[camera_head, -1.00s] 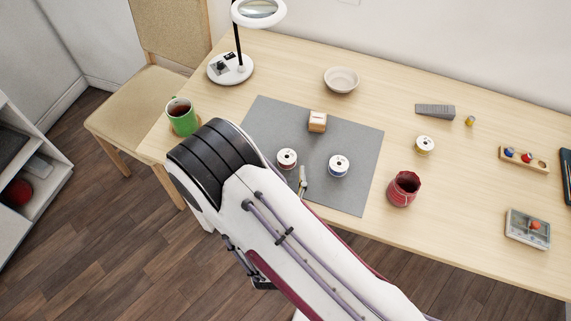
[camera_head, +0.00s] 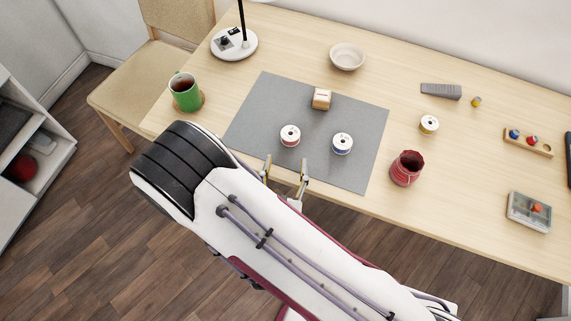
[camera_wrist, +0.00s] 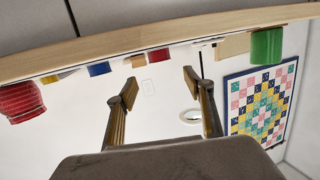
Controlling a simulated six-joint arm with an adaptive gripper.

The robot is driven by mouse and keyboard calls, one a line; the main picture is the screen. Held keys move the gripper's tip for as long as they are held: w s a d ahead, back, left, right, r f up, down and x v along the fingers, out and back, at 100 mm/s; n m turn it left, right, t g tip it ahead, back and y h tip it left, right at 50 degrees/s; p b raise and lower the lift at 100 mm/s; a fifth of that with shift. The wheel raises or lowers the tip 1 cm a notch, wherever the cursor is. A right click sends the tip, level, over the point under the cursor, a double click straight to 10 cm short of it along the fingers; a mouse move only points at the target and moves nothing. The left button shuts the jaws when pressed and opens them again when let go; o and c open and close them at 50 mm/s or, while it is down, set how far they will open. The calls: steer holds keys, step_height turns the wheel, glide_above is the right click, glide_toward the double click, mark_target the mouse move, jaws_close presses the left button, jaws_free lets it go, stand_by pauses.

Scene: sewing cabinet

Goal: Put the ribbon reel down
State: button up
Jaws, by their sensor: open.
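A white reel with red ribbon (camera_head: 290,136) lies flat on the grey mat (camera_head: 258,106). A white reel with blue ribbon (camera_head: 343,145) lies flat to its right on the mat. A reel with yellow ribbon (camera_head: 429,125) lies on bare table farther right. My gripper (camera_head: 285,168) is open and empty at the table's front edge, apart from the red reel. In the wrist view the scene is upside down; the open fingers (camera_wrist: 155,86) have nothing between them, and the red reel (camera_wrist: 158,55) shows beyond them.
A small wooden block (camera_head: 321,99) stands behind the reels on the mat. A green mug (camera_head: 186,93) and lamp base (camera_head: 234,44) are at left, a bowl (camera_head: 347,57) at the back. A red container (camera_head: 407,168) stands right of the mat.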

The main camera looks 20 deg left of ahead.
steer(key=shift+w, duration=0.2)
stand_by(0.5)
steer(key=shift+w+r+m+g+h, duration=0.2)
steer(key=shift+w+m+g, duration=0.1)
steer(key=shift+w, duration=0.15)
steer(key=shift+w+r+m+g+h, duration=0.1)
steer(key=shift+w+m+g+h, duration=0.15)
steer(key=shift+w, duration=0.2)
steer(key=w, duration=0.1)
steer(key=w+r+m+g, duration=0.2)
steer(key=w, duration=0.1)
steer(key=shift+d+r+h, duration=0.2)
steer(key=shift+h, duration=0.05)
steer(key=w+d+r+g+y, duration=0.15)
steer(key=d+r, duration=0.25)
steer(key=r, duration=0.4)
steer(key=w+d+r+g, duration=0.25)
steer(key=d+r, duration=0.25)
steer(key=r, duration=0.3)
steer(key=s+d+r+g+h, duration=0.1)
steer(key=s+d+r+h, duration=0.1)
steer(key=s+d+r, duration=0.3)
steer(key=s+d+r+g+h, duration=0.1)
steer(key=s+d+r, duration=0.5)
steer(key=s+d, duration=0.8)
steer(key=d+h, duration=0.1)
steer(key=d, duration=0.3)
steer(key=shift+d, duration=0.3)
